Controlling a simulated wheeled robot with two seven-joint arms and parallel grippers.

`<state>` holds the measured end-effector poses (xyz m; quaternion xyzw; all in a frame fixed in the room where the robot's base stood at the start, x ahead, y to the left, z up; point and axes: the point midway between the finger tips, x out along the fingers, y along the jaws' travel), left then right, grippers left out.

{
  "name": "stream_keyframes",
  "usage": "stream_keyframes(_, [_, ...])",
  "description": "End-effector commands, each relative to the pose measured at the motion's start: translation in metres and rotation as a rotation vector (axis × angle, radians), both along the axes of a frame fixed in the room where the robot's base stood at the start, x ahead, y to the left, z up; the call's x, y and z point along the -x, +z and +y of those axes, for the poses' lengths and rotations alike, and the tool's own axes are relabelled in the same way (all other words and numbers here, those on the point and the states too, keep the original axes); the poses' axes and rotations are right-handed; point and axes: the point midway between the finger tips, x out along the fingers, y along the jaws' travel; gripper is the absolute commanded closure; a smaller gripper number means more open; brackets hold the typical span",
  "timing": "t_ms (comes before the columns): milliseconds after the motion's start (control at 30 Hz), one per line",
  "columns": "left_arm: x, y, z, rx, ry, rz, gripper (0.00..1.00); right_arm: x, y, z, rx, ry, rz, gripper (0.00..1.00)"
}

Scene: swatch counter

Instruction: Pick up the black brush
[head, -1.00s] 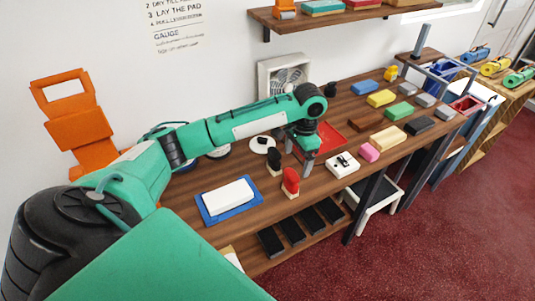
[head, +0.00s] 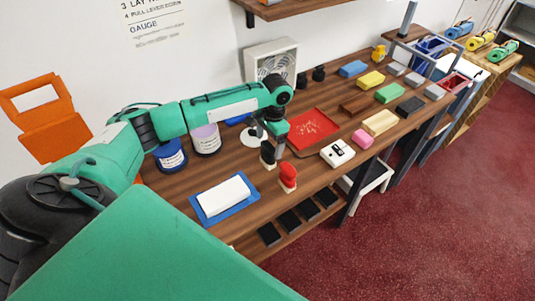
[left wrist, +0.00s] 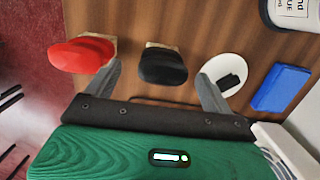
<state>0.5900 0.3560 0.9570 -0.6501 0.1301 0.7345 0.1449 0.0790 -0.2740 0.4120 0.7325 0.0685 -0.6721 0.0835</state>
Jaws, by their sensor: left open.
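The black brush (head: 268,154) stands on the wooden counter, black on top with a pale base. It also shows in the left wrist view (left wrist: 162,66). The red brush (head: 288,176) stands close beside it, and it shows at the upper left of the left wrist view (left wrist: 80,55). My left gripper (head: 273,142) is open and empty, right at the black brush. In the left wrist view its fingers (left wrist: 159,72) lie either side of the black brush, one in the gap beside the red brush. Whether they touch it cannot be told. My right gripper is not in view.
A white round dish (head: 252,137) lies just behind the black brush; a finger overlaps it in the wrist view. A blue tray (head: 206,217) with a white block, a white device (head: 338,153) and a red mat (head: 330,139) are nearby.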

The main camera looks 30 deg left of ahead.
Motion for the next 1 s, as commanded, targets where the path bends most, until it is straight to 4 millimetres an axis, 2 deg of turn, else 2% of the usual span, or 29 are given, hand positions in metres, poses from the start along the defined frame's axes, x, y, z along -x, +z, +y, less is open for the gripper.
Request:
stream_keyframes(200, [-0.001,-0.023,0.006,-0.001,0.001,0.003,0.15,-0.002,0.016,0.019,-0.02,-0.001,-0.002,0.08])
stream_keyframes(400, [0.001,-0.049,0.008,-0.001,-0.001,0.002,0.15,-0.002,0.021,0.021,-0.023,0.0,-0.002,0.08])
stream_keyframes(667, [0.001,-0.052,0.007,-0.001,-0.001,0.0,0.15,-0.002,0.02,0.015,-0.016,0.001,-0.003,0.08])
stream_keyframes(900, [0.001,-0.052,0.007,-0.001,-0.001,0.0,0.62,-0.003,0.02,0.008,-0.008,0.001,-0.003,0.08])
stream_keyframes(1000, [0.001,-0.052,0.007,-0.001,-0.001,0.0,0.63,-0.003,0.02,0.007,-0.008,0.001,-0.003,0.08])
